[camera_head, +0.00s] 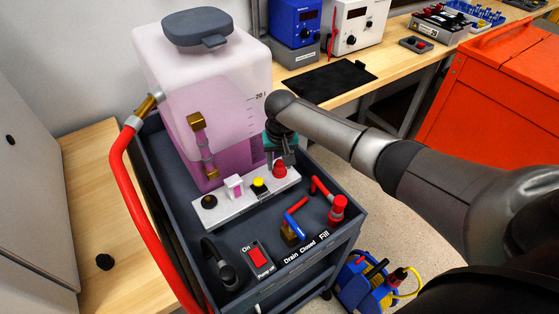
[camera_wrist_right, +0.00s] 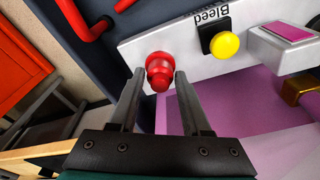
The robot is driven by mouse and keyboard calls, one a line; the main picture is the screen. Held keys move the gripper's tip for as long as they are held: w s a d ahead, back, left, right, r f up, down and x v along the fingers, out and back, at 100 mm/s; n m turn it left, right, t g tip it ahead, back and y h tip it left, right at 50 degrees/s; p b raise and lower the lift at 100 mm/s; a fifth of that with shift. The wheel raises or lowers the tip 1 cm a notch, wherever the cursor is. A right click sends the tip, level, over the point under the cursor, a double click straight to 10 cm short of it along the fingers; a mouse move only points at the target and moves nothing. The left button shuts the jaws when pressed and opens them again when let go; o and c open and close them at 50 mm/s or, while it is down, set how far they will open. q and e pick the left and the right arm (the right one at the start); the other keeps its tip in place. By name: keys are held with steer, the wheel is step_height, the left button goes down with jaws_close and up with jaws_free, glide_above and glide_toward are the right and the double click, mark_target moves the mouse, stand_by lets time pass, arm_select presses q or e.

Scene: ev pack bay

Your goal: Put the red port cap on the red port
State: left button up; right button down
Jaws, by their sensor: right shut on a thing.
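My right gripper (camera_head: 282,160) reaches down at the right end of the white panel (camera_head: 225,203) on the cart. In the wrist view, its two fingers (camera_wrist_right: 160,74) close from both sides on a red piece, the red port cap (camera_wrist_right: 160,80). The cap is at the panel, over a wider red round base (camera_wrist_right: 156,60), which looks like the red port. In the head view the red piece (camera_head: 279,169) shows just below the fingers. I cannot tell whether cap and port are fully seated together. My left gripper is not in view.
A yellow button (camera_head: 258,184) sits beside the red piece on the panel. The pink-filled tank (camera_head: 215,100) stands close behind. A red fitting (camera_head: 338,206), a blue-handled valve (camera_head: 295,224) and a red switch (camera_head: 258,257) are on the cart's front.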

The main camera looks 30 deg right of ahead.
steer(key=shift+c, duration=1.4)
jaws_free()
